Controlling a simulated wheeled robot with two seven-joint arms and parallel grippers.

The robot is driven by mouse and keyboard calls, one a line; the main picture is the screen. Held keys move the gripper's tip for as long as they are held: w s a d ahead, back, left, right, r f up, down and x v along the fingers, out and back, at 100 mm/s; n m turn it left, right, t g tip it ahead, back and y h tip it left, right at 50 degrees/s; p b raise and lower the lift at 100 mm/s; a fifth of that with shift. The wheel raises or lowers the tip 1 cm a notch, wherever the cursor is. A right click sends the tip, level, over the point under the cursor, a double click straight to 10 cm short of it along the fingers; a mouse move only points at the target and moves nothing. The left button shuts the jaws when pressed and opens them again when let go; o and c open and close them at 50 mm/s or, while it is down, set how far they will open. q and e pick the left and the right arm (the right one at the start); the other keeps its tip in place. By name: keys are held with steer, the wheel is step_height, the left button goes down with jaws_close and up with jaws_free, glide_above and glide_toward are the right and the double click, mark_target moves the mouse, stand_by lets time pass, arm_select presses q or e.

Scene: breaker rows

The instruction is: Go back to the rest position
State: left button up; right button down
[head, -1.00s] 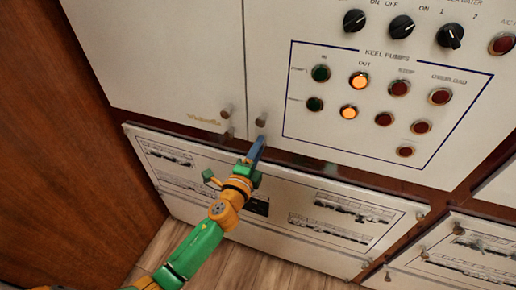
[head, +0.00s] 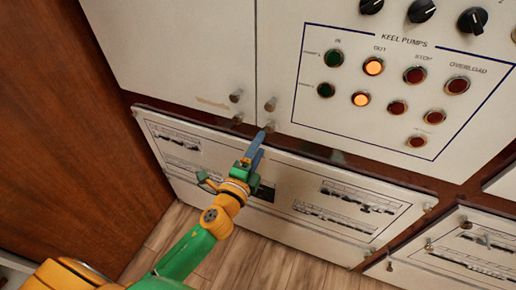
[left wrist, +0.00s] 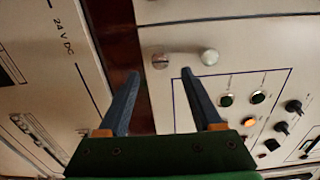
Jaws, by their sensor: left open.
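My left gripper (head: 256,146) is in the head view, in front of the top edge of the lower breaker panel (head: 330,170), just under the upper cabinet doors. In the left wrist view, its two blue fingers (left wrist: 160,105) stand apart with nothing between them. Beyond them are the cabinet face and two round knobs, one of them a pale knob (left wrist: 209,57). The left arm reaches up from the bottom left of the head view. My right gripper is in neither view.
The keel pumps panel (head: 400,90) has lit orange, green and red buttons. A second breaker panel (head: 470,250) is at the lower right. A brown wooden wall (head: 60,120) stands at the left. Bare plank floor (head: 255,255) shows below the panels.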

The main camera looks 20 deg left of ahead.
arm_select(q)
steer(key=shift+s, duration=0.65)
steer(key=s+a+f+n+g, duration=0.1)
steer(key=s+f+n+g, duration=0.25)
steer(key=f, duration=0.65)
steer(key=s+a+f+n+g, duration=0.1)
steer(key=s+f+n+g, duration=0.2)
steer(key=f, duration=0.6)
steer(key=s+a+f+n+g, duration=0.1)
steer(key=s+f+g, duration=0.3)
steer(key=f, duration=0.6)
steer(key=s+f+n+g, duration=0.2)
steer(key=s+f+n, duration=0.1)
steer(key=s, duration=0.6)
steer(key=s+f+n+g, duration=0.2)
steer(key=s+f, duration=0.3)
steer(key=s, duration=0.3)
steer(key=s+f+n+g, duration=0.2)
steer(key=s+f+n, duration=0.1)
steer(key=s, duration=0.6)
steer(key=shift+s+f+n+y, duration=0.3)
steer(key=shift+s+f+n, duration=0.05)
steer(key=shift+f, duration=0.5)
steer(key=shift+g, duration=0.25)
